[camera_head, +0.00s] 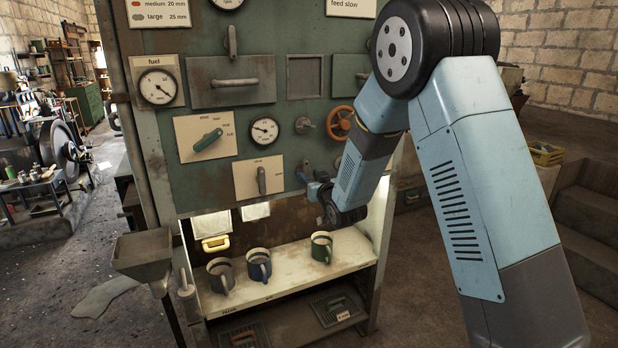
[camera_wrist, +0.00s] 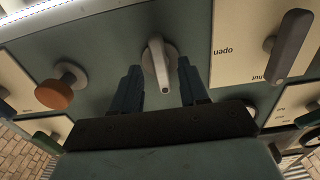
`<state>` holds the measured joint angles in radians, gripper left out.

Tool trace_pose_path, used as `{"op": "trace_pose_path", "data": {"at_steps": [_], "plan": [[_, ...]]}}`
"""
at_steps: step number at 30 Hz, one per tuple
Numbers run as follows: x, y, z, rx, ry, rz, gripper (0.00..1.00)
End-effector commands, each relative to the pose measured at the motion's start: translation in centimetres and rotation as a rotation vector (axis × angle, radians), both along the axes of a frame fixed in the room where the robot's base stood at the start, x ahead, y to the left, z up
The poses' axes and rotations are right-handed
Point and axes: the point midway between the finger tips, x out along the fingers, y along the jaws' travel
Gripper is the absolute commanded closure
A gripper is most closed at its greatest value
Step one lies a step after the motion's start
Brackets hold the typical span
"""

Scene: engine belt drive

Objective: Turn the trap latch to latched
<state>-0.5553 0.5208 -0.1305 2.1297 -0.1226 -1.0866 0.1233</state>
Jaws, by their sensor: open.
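A small grey lever on a round base (camera_wrist: 157,60) is on the green panel in the wrist view; no label shows on it, and I take it for the trap latch. In the head view the same lever (camera_head: 306,168) sits low on the panel, right of a pale lever plate. My gripper (camera_wrist: 159,78) is open, with one finger on each side of the lever and a visible gap to both. In the wrist view the lever points down toward the gripper body. In the head view my gripper (camera_head: 312,184) is small and close to the panel, its fingers partly hidden.
The pale plate (camera_head: 249,182) with a grey lever is close beside; the wrist view shows its "open" and "shut" marks. A brown knob (camera_wrist: 55,95) stands out on the other side. Below is a shelf (camera_head: 290,272) with several mugs.

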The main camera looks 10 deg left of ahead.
Motion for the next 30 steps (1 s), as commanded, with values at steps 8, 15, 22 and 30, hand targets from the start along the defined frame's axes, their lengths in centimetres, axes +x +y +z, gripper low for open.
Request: {"op": "trace_pose_path", "data": {"at_steps": [8,15,22,30], "plan": [[1.14,0.68,-0.04,0.000,0.000,-0.001,0.56],[1.14,0.68,-0.02,0.000,0.000,-0.001,0.58],[1.14,0.67,-0.02,0.000,0.000,0.000,0.80],[1.15,0.66,-0.02,0.000,0.000,-0.001,1.00]]}}
